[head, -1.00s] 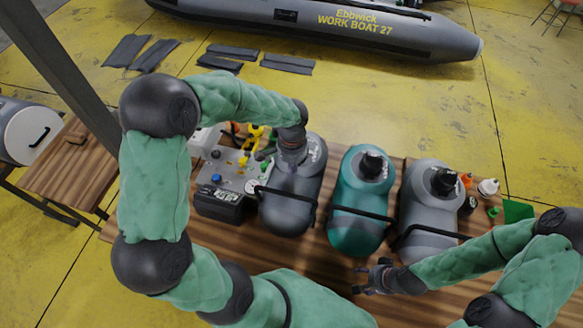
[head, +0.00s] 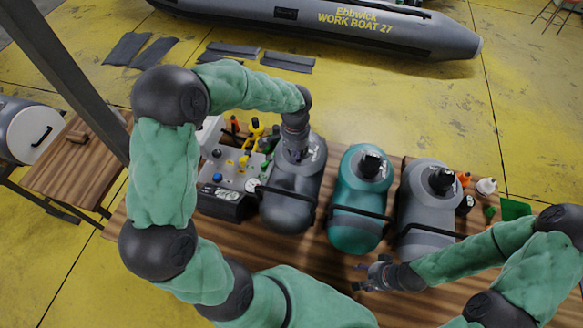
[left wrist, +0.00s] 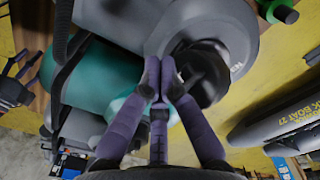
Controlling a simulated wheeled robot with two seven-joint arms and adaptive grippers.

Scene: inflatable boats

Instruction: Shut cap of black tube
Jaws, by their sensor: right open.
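The black tube (head: 290,209), a dark grey rounded one, lies leftmost of three strapped tubes on the wooden table. My left gripper (head: 295,154) points down at its far end and covers the cap there in the head view. In the left wrist view a round black cap (left wrist: 208,70) sits on the grey tube, partly behind a finger. The left gripper's purple fingers (left wrist: 161,75) come together beside the cap. I cannot tell whether they touch it or whether anything thin is between them. My right gripper (head: 371,275) is open and empty above the table's near side.
A teal tube (head: 357,222) and a lighter grey tube (head: 427,208) stand to the right, each with a black cap. A grey valve panel (head: 226,181) is on the left. Small fittings and a green block (head: 515,208) lie at the far right.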

